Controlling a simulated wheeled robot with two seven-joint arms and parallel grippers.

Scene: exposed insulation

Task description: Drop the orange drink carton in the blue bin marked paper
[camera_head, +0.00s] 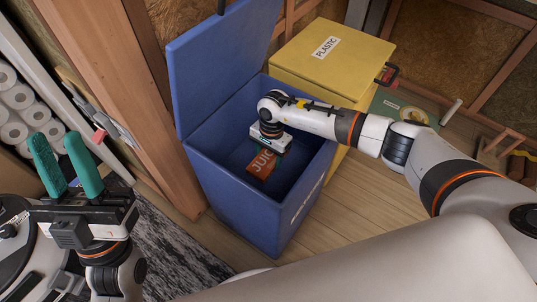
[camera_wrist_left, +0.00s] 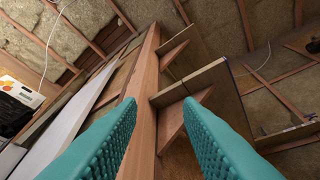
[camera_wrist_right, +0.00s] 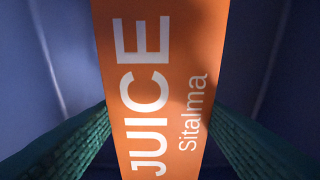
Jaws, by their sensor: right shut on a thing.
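The orange drink carton (camera_head: 262,164), with white "JUICE" lettering, is inside the opening of the blue bin (camera_head: 233,203), below the rim. The carton (camera_wrist_right: 160,90) fills the middle of the right wrist view, between the teal fingers. My right gripper (camera_head: 264,152) reaches down into the bin and is shut on the carton. The bin's lid (camera_head: 222,60) stands open, and the label on its front is only partly readable. My left gripper (camera_head: 66,165) is at the lower left, its teal fingers (camera_wrist_left: 164,135) apart with nothing between them.
A yellow bin (camera_head: 333,58) marked PLASTIC stands closed behind the blue bin. A wooden post (camera_head: 130,90) is close on the left, beside a shelf of white rolls (camera_head: 18,98). The wooden floor (camera_head: 330,205) at the right front is clear.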

